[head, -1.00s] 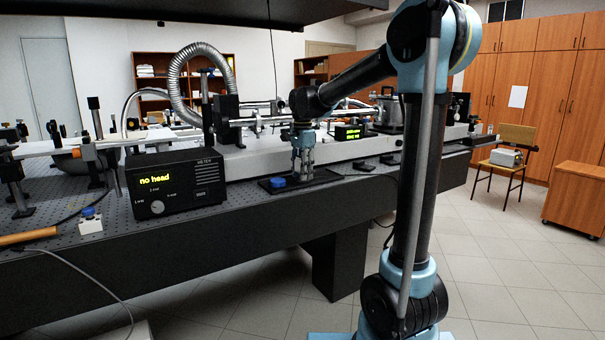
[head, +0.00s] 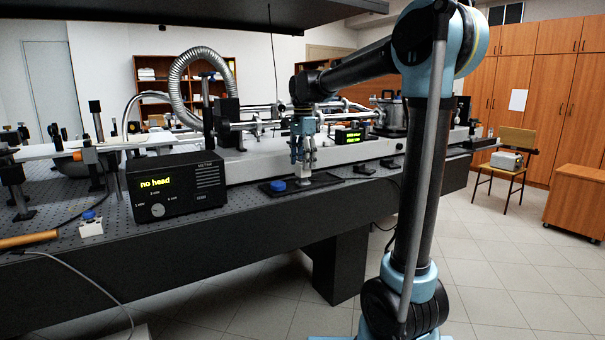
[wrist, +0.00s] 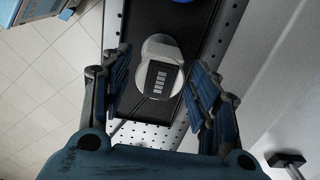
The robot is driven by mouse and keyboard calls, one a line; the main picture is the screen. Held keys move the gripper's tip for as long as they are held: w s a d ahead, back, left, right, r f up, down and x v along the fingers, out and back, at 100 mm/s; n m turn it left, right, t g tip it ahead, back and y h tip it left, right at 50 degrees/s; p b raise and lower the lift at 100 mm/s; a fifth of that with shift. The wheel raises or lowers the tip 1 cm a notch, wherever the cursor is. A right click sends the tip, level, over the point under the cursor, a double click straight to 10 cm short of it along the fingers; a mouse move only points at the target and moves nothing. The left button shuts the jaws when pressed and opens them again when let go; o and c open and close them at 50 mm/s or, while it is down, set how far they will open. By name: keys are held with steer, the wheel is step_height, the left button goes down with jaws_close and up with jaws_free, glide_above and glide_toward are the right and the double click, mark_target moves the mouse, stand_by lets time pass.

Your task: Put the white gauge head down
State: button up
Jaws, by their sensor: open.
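The white gauge head (wrist: 152,49) has a round white body with a dark striped label on it. In the wrist view it rests over the black tray (wrist: 133,22), between my open fingers, with gaps on both sides. My gripper (wrist: 160,66) is open and empty. In the head view my gripper (head: 303,164) hangs just above the tray (head: 330,180) at the front edge of the bench. The gauge head is small and partly hidden by the fingers there.
A blue cap (head: 278,185) lies on the tray, left of my gripper. The black meter box (head: 176,185) reading "no head" stands to the left, with a small white box with a blue top (head: 90,224) beside it. A long grey housing (head: 260,158) runs behind.

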step_height(320, 180, up, 6)
steer(key=shift+r, duration=0.2)
steer(key=s+d+f+n+t, duration=0.1)
steer(key=s+d+f+n, duration=0.3)
steer(key=s+d+f, duration=0.7)
steer(key=s+d+f+n+t, duration=0.1)
steer(key=s+d+f+n, duration=0.3)
steer(key=s+d+f, duration=0.65)
steer(key=s+f+n, duration=0.3)
steer(key=s+f, duration=0.5)
steer(key=s, duration=0.1)
steer(key=shift+s+d+f, duration=0.25)
steer(key=shift+s+d, duration=0.1)
steer(key=shift+d, duration=0.05)
steer(key=shift+w+f, duration=0.2)
steer(key=shift+w, duration=0.3)
